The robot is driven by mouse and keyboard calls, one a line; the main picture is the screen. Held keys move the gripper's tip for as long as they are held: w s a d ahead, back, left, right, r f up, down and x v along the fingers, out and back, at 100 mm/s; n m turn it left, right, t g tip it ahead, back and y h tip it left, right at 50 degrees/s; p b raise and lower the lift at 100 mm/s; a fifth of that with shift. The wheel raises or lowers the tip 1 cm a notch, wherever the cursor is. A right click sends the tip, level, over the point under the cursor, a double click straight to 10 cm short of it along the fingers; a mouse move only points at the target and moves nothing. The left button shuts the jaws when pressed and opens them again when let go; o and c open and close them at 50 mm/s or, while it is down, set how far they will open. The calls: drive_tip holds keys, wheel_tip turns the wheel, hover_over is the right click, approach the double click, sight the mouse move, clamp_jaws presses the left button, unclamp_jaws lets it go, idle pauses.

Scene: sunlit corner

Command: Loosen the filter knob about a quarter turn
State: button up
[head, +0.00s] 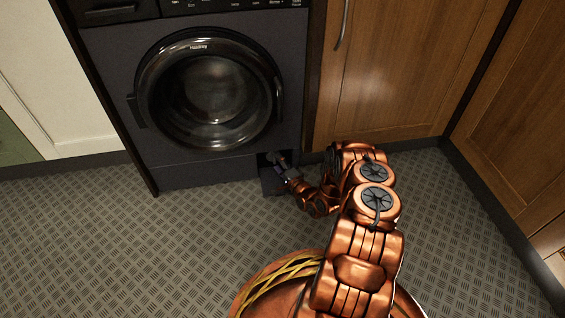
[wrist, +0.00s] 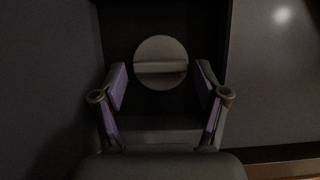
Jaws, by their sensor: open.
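The filter knob (wrist: 161,76) is a round grey disc with a raised grip bar running level across its middle. It sits in a dark recess low on the washing machine, seen in the wrist view. My gripper (wrist: 162,82) is open, with one purple-padded finger to the left of the knob and one to the right. Gaps show between the pads and the disc; I cannot tell how deep the fingertips reach. In the head view my gripper (head: 277,160) is at the opening at the machine's lower right, and the knob is hidden there.
The dark washing machine (head: 290,100) has its round door (head: 215,90) closed above the recess. A small flap (head: 275,183) hangs open at the floor below my gripper. Wooden cabinets (head: 405,75) stand to the right. The patterned floor (head: 130,250) is clear at left.

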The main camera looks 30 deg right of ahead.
drive_tip(key=shift+w, duration=0.3)
drive_tip(key=shift+d, duration=0.1)
drive_tip(key=shift+c, duration=0.4)
